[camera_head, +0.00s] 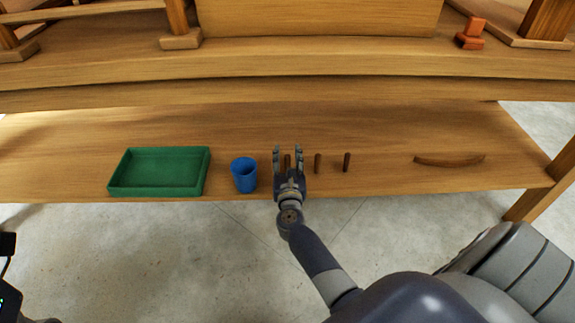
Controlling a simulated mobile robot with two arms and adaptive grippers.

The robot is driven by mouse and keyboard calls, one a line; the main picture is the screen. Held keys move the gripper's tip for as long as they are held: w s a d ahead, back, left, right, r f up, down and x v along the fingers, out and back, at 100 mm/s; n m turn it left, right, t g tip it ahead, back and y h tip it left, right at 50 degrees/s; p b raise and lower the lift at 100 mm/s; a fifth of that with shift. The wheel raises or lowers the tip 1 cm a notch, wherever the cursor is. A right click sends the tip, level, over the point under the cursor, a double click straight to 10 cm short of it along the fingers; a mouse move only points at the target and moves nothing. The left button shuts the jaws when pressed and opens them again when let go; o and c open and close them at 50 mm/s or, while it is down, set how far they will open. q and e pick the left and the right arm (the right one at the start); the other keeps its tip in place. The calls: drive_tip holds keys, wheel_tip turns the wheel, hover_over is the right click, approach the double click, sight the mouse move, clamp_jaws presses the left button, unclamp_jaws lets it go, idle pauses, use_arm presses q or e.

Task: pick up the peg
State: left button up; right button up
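Three small brown pegs stand in a row on the lower wooden shelf: the left peg (287,163), the middle peg (318,163) and the right peg (347,161). My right gripper (288,151) is over the left peg. Its two fingers are open, one on each side of that peg, and a gap seems to show between them and the peg. The palm hides the peg's lower end. I cannot tell whether the fingers touch it. My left gripper is not in view.
A blue cup (244,175) stands just left of my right gripper, with a green tray (160,170) farther left. A curved brown piece (449,161) lies at the right. Orange-red blocks (470,36) sit on the upper wooden level (330,60). The shelf's front edge is close.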

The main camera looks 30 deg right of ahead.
drive_tip(key=shift+c, duration=0.6)
drive_tip(key=c, duration=0.7)
drive_tip(key=shift+r, duration=0.2)
